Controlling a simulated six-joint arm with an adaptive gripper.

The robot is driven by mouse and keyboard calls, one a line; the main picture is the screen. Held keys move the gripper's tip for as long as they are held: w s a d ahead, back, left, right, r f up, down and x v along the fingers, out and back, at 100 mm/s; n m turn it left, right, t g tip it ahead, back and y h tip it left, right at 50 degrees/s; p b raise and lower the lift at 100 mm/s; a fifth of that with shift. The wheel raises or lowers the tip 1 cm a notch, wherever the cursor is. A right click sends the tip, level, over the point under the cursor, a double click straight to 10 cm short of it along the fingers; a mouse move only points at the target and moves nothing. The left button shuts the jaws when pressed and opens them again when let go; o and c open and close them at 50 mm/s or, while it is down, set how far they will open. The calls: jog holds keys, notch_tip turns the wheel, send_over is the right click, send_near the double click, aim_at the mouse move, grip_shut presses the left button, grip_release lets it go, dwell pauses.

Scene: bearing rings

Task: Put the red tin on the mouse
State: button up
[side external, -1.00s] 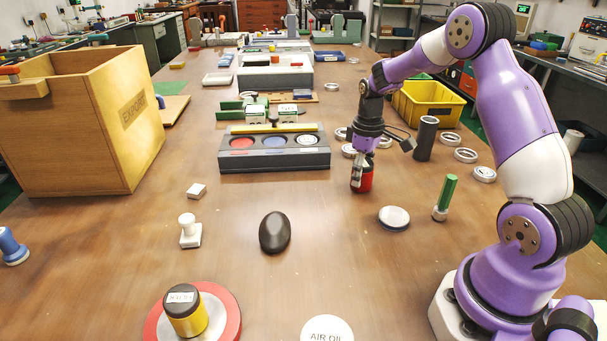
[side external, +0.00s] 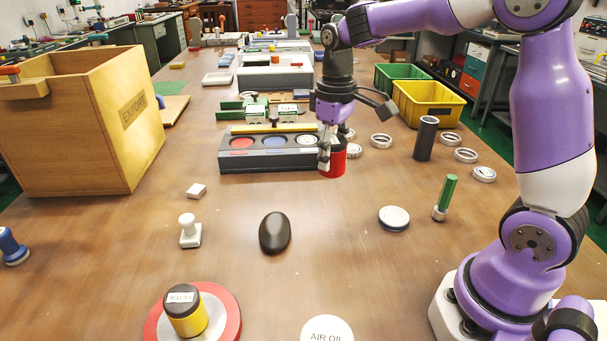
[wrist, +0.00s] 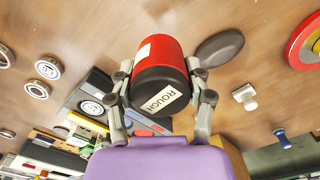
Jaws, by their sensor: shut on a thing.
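The red tin (side external: 338,163) has a black lid end labelled "ROUGH", seen in the wrist view (wrist: 178,58). My gripper (side external: 325,160) is shut on the red tin, with one finger on each side of it in the wrist view (wrist: 160,75). In the side view the tin is in front of the right end of the dark tray, seemingly held above the table. The black mouse (side external: 275,232) lies on the table, nearer the camera and left of the tin. It also shows in the wrist view (wrist: 220,47), apart from the tin. Nothing lies on the mouse.
The dark tray (side external: 240,161) with coloured discs is beside my gripper. A white stamp (side external: 190,232) and small white block (side external: 197,190) stand left of the mouse; a round white-topped disc (side external: 394,218) lies to its right. The table around the mouse is clear.

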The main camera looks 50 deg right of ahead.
jog(key=s+a+r+m, duration=0.1)
jog(key=a+r, duration=0.1)
jog(key=a, duration=0.8)
jog(key=s+a+r, duration=0.2)
jog(key=a, duration=0.8)
send_over(274, 223)
notch_tip(274, 223, down, 7)
jog(key=shift+s+f, duration=0.1)
jog(key=shift+f, duration=2.05)
jog(key=o, duration=1.2)
jog(key=shift+f, duration=0.15)
jog(key=shift+o, duration=0.2)
